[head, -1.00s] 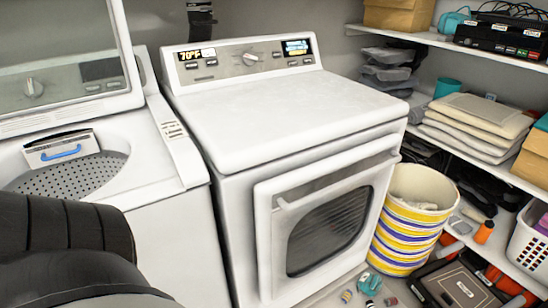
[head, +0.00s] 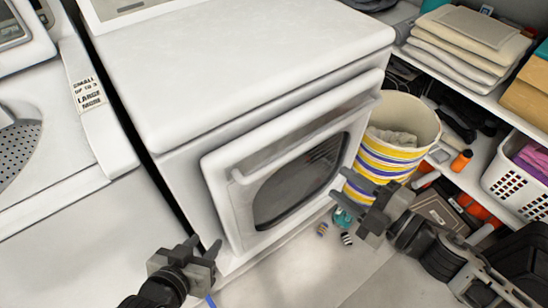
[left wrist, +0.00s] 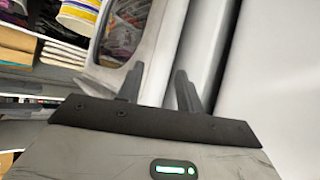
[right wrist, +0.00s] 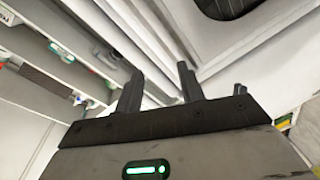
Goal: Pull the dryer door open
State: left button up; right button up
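The white dryer (head: 240,65) stands in the middle of the head view. Its front door (head: 222,200) has a dark window (head: 300,185) and a bar handle (head: 300,142) along its upper part. The door appears closed against the front. My left gripper (head: 202,247) is low, by the door's lower left corner, open and empty; its fingers also stand apart in the left wrist view (left wrist: 157,85). My right gripper (head: 350,189) is off the door's right side, before the striped bucket, open and empty; it also shows in the right wrist view (right wrist: 159,85). Neither gripper holds the handle.
A yellow, white and purple striped bucket (head: 372,162) stands right of the dryer. Shelves at the right hold folded cloths (head: 465,50) and a white basket (head: 515,180). The washer (head: 50,185) is at the left. Small items lie on the floor, which is otherwise clear before the dryer.

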aim_at(277, 167)
jog(key=w+a+f+n+g+p, duration=0.1)
jog(key=w+a+n, duration=0.1)
jog(key=a, duration=0.2)
jog(key=w+a+n+g+y, duration=0.1)
jog(key=w+a+n, duration=0.1)
jog(key=a+n, duration=0.1)
jog(key=w+a+f+n+g+y+p, duration=0.1)
jog(key=w+a+n+g, duration=0.1)
jog(key=a, duration=0.3)
jog(key=shift+w+a+f+n+p, duration=0.3)
jog(key=shift+w, duration=0.15)
jog(key=shift+d, duration=0.1)
grip_shut()
